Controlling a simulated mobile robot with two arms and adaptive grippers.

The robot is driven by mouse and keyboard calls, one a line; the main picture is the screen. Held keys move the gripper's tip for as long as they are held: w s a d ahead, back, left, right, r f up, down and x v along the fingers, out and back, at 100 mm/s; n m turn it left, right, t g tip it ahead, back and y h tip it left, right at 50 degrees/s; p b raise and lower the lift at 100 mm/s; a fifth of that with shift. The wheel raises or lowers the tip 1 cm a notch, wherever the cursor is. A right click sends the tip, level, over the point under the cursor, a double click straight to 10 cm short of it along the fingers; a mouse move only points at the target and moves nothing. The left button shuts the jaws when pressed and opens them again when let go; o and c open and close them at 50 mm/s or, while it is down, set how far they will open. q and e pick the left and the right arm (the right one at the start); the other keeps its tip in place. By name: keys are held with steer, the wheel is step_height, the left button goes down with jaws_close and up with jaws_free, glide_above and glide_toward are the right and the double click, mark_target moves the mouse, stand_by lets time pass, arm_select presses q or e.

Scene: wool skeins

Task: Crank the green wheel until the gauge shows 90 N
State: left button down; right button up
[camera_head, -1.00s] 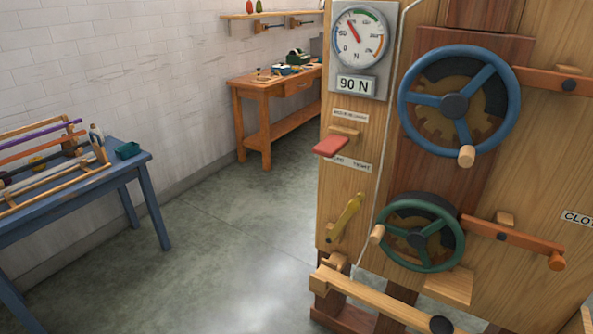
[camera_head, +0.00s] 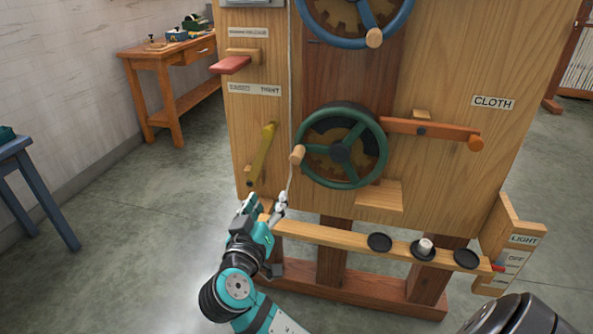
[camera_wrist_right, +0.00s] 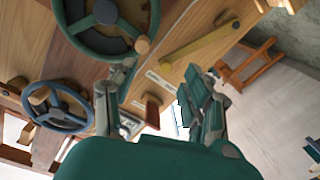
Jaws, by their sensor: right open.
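The green wheel (camera_head: 378,151) is on the wooden panel, with a pale wooden handle knob (camera_head: 298,155) at its left rim. In the wrist view the green wheel (camera_wrist_right: 68,30) is at the top, and its knob (camera_wrist_right: 142,45) is just beyond my fingers. My right gripper (camera_head: 267,208) is open and empty, below and left of the knob, apart from it. Its two fingers also show spread in the wrist view (camera_wrist_right: 160,80). The gauge dial is out of the head view, so I cannot read it now. My left gripper is not in view.
Above is a blue wheel (camera_head: 362,42). A red lever (camera_head: 230,65) and a yellow lever (camera_head: 262,152) stick out left of the green wheel, an orange-tipped arm (camera_head: 430,131) right. A wooden rail (camera_head: 335,236) with dark discs runs below. Open floor lies left.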

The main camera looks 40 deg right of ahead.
mark_target(294, 159)
steer(key=shift+m+g+h, duration=0.3)
steer(key=shift+m+h, duration=0.2)
steer(key=shift+m, duration=0.3)
steer(key=x, duration=0.5)
steer(key=s+r+x, duration=0.1)
steer(key=x, duration=0.5)
steer(key=d+r+x, duration=0.1)
steer(key=x, duration=0.5)
steer(key=shift+s+r, duration=0.15)
steer(key=shift+c, duration=0.3)
jaws_close()
